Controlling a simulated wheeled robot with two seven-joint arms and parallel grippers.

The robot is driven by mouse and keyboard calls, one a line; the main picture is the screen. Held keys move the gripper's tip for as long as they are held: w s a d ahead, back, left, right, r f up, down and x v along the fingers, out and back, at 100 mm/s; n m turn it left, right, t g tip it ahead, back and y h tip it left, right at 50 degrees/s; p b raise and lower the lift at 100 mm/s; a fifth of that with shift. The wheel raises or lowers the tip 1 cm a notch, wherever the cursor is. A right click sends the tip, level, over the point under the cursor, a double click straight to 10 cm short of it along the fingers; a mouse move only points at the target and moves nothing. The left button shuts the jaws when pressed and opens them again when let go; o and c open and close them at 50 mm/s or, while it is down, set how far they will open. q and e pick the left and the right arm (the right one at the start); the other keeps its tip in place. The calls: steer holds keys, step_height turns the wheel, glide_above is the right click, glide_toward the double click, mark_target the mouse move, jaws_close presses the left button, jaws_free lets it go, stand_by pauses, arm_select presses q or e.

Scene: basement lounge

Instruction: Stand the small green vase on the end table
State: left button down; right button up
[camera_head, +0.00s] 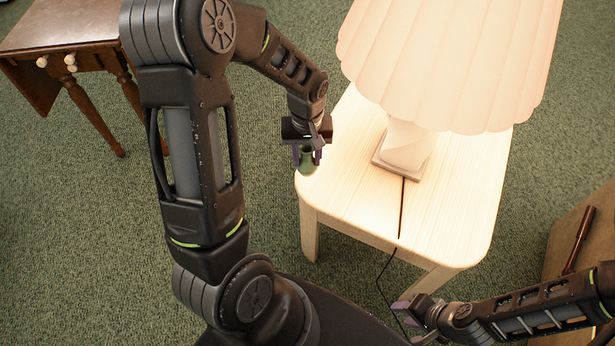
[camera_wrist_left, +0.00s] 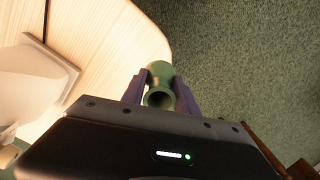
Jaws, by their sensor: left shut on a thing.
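The small green vase (camera_head: 307,166) is between the purple fingers of my left gripper (camera_head: 307,158), at the left edge of the pale end table (camera_head: 340,205). In the left wrist view, both fingers are shut on the vase (camera_wrist_left: 157,72), with its open mouth facing the camera. The vase overlaps the table's rounded edge there, with green carpet beyond. I cannot tell whether its base touches the tabletop. My right gripper (camera_head: 405,311) is low, near the table's front right leg. I see no object in it, and its finger gap is unclear.
A lit lamp with a pleated shade (camera_head: 445,65) and square base (camera_head: 402,160) stands on the end table. Its dark cord (camera_head: 402,210) runs over the front edge. The tabletop's front left is bare. A brown wooden table (camera_head: 70,30) stands at the upper left.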

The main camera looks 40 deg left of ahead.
mark_target(307, 173)
arm_select(q)
steer(key=shift+f, duration=1.85)
steer(key=shift+f+b, duration=0.3)
steer(key=shift+f, duration=1.6)
steer(key=c, duration=1.4)
jaws_free()
steer(key=shift+f, duration=0.15)
steer(key=o, duration=0.5)
steer(key=shift+r, duration=0.2)
